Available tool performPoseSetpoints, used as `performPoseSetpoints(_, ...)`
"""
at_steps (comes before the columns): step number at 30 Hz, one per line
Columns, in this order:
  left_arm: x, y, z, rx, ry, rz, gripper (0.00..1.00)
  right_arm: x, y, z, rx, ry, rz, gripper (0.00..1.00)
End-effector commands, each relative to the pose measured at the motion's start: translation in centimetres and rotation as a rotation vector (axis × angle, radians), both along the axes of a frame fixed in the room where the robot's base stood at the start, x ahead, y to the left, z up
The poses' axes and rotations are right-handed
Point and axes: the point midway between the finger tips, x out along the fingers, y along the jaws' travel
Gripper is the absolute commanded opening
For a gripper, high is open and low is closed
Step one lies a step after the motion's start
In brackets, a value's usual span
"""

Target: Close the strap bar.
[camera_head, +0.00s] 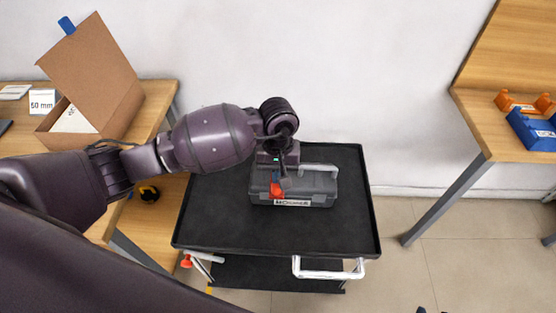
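A grey toolbox (322,192) with a label on its front stands on the black top of a cart. A light grey handle bar (318,168) shows along its upper back edge. A small orange-red part (276,190) shows at the left of the box front; I cannot tell which part is the strap bar. My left arm comes in from the left, and its gripper (283,183) points down at the left part of the toolbox, close to the orange-red part. Its fingers are small and dark, so their opening and any contact are unclear. My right gripper is not in view.
The cart top (235,228) is bare around the toolbox, with a raised rim and a white handle (328,270) at the front. An open cardboard box (105,85) stands on the left table. Orange and blue holders (530,125) sit on the right table.

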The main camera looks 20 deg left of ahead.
Motion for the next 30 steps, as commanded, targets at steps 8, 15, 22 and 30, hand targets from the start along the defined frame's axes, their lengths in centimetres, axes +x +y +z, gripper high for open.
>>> performPoseSetpoints(8, -0.1, 0.0, -1.2, 0.000, 0.000, 0.001, 0.00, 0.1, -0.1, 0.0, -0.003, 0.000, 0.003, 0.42)
performPoseSetpoints(15, -0.1, 0.0, -1.2, 0.000, 0.000, 0.001, 0.00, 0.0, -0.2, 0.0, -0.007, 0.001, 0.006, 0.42)
performPoseSetpoints(22, -0.8, -0.2, -2.6, 0.017, -0.039, -0.002, 0.00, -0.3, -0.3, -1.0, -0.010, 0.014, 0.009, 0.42)
performPoseSetpoints(30, -2.4, -0.6, -5.7, 0.024, -0.073, 0.000, 0.00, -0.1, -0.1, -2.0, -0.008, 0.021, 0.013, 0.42)
